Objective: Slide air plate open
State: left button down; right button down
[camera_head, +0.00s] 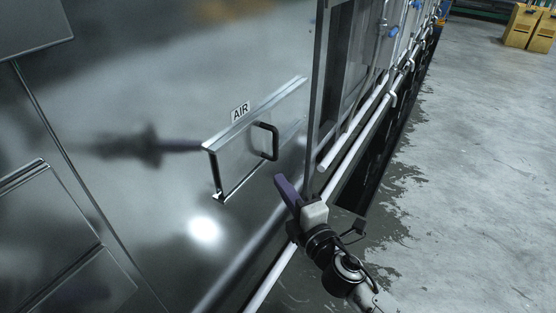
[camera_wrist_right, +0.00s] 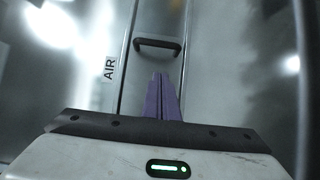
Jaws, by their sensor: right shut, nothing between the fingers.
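The air plate (camera_head: 237,158) is a metal plate in a rail frame on the shiny machine wall, under a label (camera_head: 240,111) reading AIR. Its black bar handle (camera_head: 275,142) stands out near the plate's right end. In the right wrist view the handle (camera_wrist_right: 158,44) is ahead of the fingertips, with the AIR label (camera_wrist_right: 109,68) to its left. My right gripper (camera_head: 281,182) has purple fingers, shut and empty, below and right of the handle and apart from it. The fingers also show in the right wrist view (camera_wrist_right: 159,78). My left gripper is not in view.
A glass-sided frame (camera_head: 318,90) and long white rails (camera_head: 352,150) run along the machine just right of the plate. Wet concrete floor (camera_head: 470,170) lies open to the right. Yellow boxes (camera_head: 527,27) stand far off at the top right.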

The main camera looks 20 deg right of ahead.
send_near(256, 155)
notch_tip(256, 155, up, 2)
pick_arm(q)
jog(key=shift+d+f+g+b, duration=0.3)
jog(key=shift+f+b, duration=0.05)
jog(key=shift+b, duration=0.25)
pick_arm(e)
jog(key=w+d, duration=0.3)
jog(key=shift+w+d, duration=0.15)
jog(key=shift+w, duration=0.25)
